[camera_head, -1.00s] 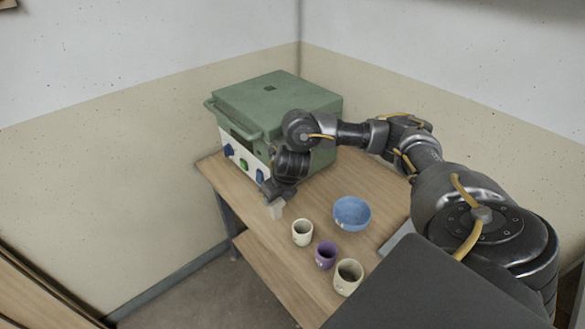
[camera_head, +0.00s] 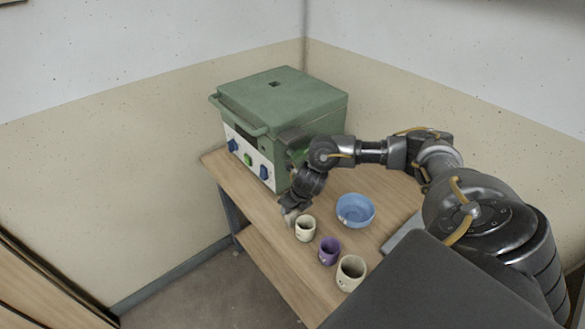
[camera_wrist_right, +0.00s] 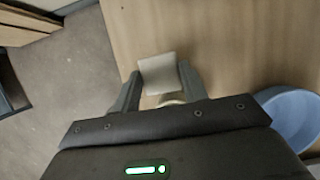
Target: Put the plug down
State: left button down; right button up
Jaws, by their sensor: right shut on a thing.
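The plug (camera_wrist_right: 157,74) is a pale, off-white block between the fingers of my right gripper (camera_wrist_right: 160,88) in the wrist view. The gripper is shut on it. In the head view my right gripper (camera_head: 290,213) is low over the table's front edge, just left of the nearest cream cup (camera_head: 305,229). The plug is small and hard to make out there. I cannot tell whether it touches the tabletop. My left gripper is not in view.
A green kiln-like box (camera_head: 283,100) with knobs stands at the back of the wooden table (camera_head: 270,262). A blue bowl (camera_head: 355,210), a purple cup (camera_head: 329,251) and another cream cup (camera_head: 351,273) stand to the right. The floor lies beyond the table's left edge.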

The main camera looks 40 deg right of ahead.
jog(key=shift+f, duration=0.1)
jog(key=o, duration=1.3)
jog(key=v, duration=1.2)
jog(key=shift+p, duration=0.4)
jog(key=shift+a, duration=0.1)
